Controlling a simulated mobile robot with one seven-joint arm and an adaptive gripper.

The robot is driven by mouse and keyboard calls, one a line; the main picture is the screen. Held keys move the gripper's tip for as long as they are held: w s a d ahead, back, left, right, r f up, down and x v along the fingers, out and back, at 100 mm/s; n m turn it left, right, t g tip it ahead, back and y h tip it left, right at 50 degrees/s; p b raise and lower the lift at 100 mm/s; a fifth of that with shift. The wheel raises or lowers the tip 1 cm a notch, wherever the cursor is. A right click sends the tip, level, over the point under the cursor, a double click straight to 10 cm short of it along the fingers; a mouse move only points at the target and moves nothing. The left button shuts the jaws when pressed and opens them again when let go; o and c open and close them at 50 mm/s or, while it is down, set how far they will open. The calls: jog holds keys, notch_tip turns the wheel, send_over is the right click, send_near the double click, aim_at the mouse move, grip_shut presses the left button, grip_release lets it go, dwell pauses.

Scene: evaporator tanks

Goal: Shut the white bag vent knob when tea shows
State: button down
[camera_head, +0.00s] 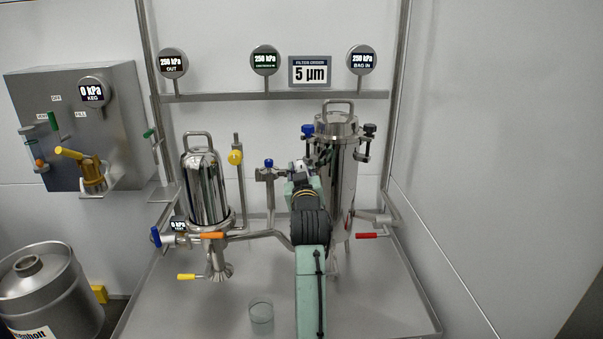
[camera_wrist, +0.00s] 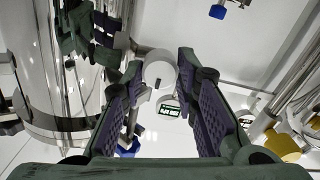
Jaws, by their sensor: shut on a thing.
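The white vent knob (camera_wrist: 160,67) sits between the fingers of my gripper (camera_wrist: 160,85) in the wrist view, and my gripper is shut on it. In the head view my gripper (camera_head: 298,170) reaches to the left side of the tall steel bag housing (camera_head: 343,185), and my arm hides most of the knob there. The BAG IN gauge (camera_head: 361,60) reads 250 kPa. I cannot make out any tea at the vent.
A smaller steel housing (camera_head: 205,190) stands at the left, with an orange handle (camera_head: 212,236) and a yellow handle (camera_head: 189,276) below. A clear glass (camera_head: 261,314) stands on the tray (camera_head: 385,300) beside my arm. A red handle (camera_head: 366,235) is at the right.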

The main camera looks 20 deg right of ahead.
dwell(0.3)
jog(key=c, duration=1.5)
grip_release()
jog(key=shift+c, duration=0.2)
jog(key=shift+s, duration=0.1)
jog(key=v, duration=1.2)
